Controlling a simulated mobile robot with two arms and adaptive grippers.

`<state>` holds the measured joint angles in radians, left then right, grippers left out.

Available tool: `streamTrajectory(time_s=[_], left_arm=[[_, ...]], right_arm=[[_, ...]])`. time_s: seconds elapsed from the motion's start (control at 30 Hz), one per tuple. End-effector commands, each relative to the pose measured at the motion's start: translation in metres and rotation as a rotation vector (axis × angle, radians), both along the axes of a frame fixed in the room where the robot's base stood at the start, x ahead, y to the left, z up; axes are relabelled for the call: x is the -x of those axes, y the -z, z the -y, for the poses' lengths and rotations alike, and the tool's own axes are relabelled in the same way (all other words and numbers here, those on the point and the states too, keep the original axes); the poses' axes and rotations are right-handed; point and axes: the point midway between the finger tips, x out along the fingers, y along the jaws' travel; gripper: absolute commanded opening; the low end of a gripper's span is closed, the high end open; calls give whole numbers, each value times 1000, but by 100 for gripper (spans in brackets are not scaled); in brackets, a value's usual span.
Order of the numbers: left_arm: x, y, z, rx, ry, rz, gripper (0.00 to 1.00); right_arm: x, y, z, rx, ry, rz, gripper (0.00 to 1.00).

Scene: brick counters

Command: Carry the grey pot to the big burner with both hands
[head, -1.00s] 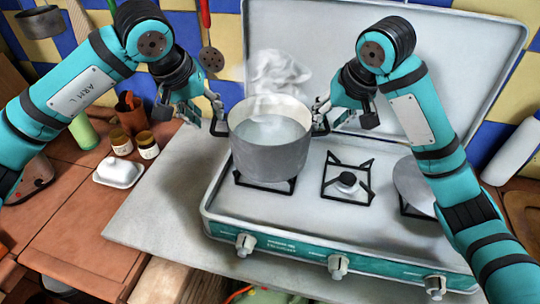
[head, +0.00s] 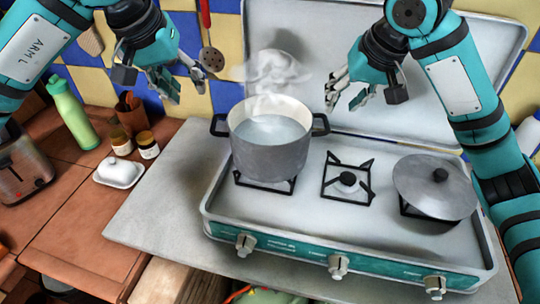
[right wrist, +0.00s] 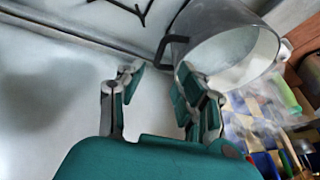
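The grey pot (head: 270,150) stands upright on the left burner (head: 265,182) of the stove, with water in it and steam above. Its two black side handles are free. My left gripper (head: 174,92) is open and empty, up and to the left of the pot, apart from the left handle. My right gripper (head: 345,100) is open and empty, above and right of the right handle. In the right wrist view the pot (right wrist: 225,45) shows beyond the open fingers of my right gripper (right wrist: 155,80). The middle burner (head: 347,180) is bare.
The raised stove lid (head: 440,70) stands behind.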

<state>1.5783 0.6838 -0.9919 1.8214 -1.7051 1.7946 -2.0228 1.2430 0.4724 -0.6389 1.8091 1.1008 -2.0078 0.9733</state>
Motion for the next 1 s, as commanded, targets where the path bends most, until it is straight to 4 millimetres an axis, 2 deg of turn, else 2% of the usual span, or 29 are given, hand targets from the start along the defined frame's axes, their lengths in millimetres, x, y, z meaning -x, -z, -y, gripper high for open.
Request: streamTrajectory(time_s=[0.1, 0.3, 0.83, 0.93, 1.0], left_arm=[[0, 0, 0, 0, 0, 0, 35], [0, 0, 0, 0, 0, 0, 35], [0, 0, 0, 0, 0, 0, 35], [0, -11, 0, 0, 0, 1, 35], [0, -26, 0, 1, 0, 1, 35]], right_arm=[[8, -21, 5, 2, 4, 3, 35], [17, -38, 8, 0, 2, 0, 35], [18, -42, 8, 0, 1, -2, 35], [18, -52, 8, 0, 1, -1, 35], [18, -68, 8, 0, 1, -1, 35]])
